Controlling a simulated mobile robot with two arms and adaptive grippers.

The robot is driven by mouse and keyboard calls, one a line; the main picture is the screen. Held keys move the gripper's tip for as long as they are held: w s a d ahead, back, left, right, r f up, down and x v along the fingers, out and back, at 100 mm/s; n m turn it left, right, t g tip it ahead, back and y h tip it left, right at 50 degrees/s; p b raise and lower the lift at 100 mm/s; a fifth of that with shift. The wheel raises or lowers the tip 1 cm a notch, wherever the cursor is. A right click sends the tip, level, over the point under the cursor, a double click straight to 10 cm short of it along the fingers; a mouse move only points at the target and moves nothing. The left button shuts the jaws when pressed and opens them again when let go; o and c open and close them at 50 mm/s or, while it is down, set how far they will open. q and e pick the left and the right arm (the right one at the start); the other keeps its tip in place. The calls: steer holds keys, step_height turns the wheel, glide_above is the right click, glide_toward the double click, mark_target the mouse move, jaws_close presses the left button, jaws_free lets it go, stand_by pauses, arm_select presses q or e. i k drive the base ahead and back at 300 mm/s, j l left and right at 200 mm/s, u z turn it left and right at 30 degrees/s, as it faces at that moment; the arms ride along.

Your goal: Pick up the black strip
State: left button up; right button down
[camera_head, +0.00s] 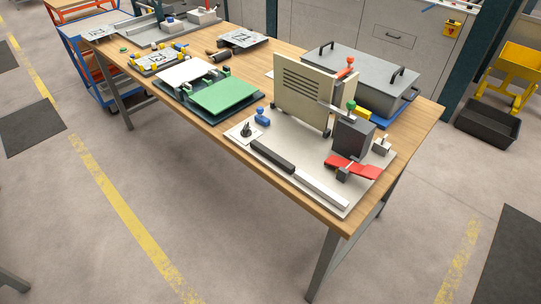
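The black strip (272,156) is a long dark bar. It lies on a light grey base plate (244,139) at the front right part of the wooden table (220,138). A white strip (320,188) lies end to end with it, to its right, along the plate's front edge. I cannot tell whether the two strips touch. Neither of my grippers is in view.
A grey lidded box (358,78) is behind. A green plate (225,96) lies left. The floor in front is clear.

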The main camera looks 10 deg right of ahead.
mark_target(289, 167)
steer(key=i+j, duration=0.55)
steer(key=i+j+z, duration=0.15)
steer(key=z, duration=0.25)
steer(key=i+j+z, duration=0.15)
steer(key=z, duration=0.3)
steer(key=i+j+z, duration=0.1)
steer(key=j+z, duration=0.15)
steer(key=z, duration=0.15)
